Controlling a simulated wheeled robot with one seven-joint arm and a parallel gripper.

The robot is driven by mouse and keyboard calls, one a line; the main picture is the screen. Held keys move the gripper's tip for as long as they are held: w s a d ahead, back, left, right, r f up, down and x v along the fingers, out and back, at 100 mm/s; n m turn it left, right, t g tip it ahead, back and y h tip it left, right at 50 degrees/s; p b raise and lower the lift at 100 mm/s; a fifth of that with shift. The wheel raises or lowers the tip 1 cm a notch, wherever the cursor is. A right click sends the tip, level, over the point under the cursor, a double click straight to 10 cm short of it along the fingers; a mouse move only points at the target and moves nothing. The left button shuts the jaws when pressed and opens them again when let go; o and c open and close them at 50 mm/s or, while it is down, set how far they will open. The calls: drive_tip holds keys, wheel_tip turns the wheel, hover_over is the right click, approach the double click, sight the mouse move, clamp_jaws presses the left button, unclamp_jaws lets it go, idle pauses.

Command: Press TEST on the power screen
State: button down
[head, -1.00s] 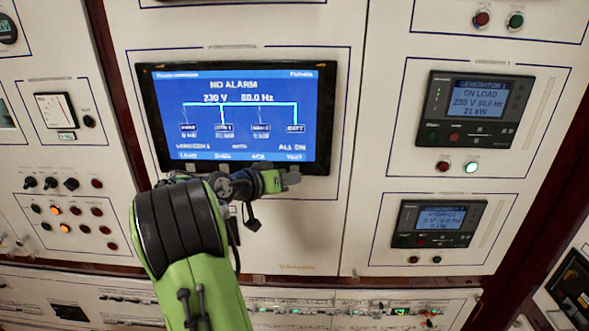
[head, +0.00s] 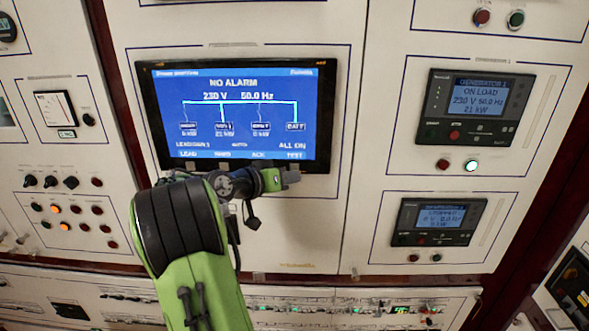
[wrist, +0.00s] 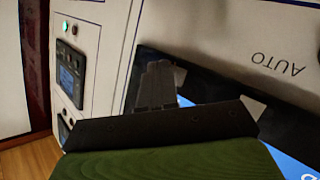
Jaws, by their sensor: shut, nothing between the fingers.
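The power screen (head: 240,110) is a blue display in a black frame on the white panel. It reads NO ALARM, 230 V and 50.0 Hz. The TEST label (head: 296,155) is at its lower right corner, under ALL ON, and is uncovered. My gripper (head: 292,176) is shut and empty, with its tip at the screen's lower frame just below TEST. I cannot tell whether it touches. In the wrist view, the shut fingers (wrist: 157,88) overlap the black frame, and a strip of blue screen (wrist: 292,162) shows at the lower right.
The generator 1 display (head: 476,106) and a smaller display (head: 438,222) are on the right panel. Switches and lamps (head: 68,210) are at the left. A row of small controls (head: 350,308) runs along the bottom. The panel right of my gripper is clear.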

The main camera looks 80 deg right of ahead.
drive_tip(key=shift+d, duration=0.15)
idle(0.7)
drive_tip(key=shift+w+d, duration=0.15)
drive_tip(key=shift+d, duration=0.15)
drive_tip(key=shift+d+p, duration=0.3)
drive_tip(key=shift+d, duration=0.05)
idle(0.5)
drive_tip(key=shift+a, duration=0.1)
drive_tip(key=shift+a+b, duration=0.7)
drive_tip(key=a+b, duration=0.1)
drive_tip(key=a, duration=0.1)
drive_tip(key=s+a+b, duration=0.1)
drive_tip(key=a+b, duration=0.1)
drive_tip(key=a, duration=0.1)
drive_tip(key=shift+s, duration=0.2)
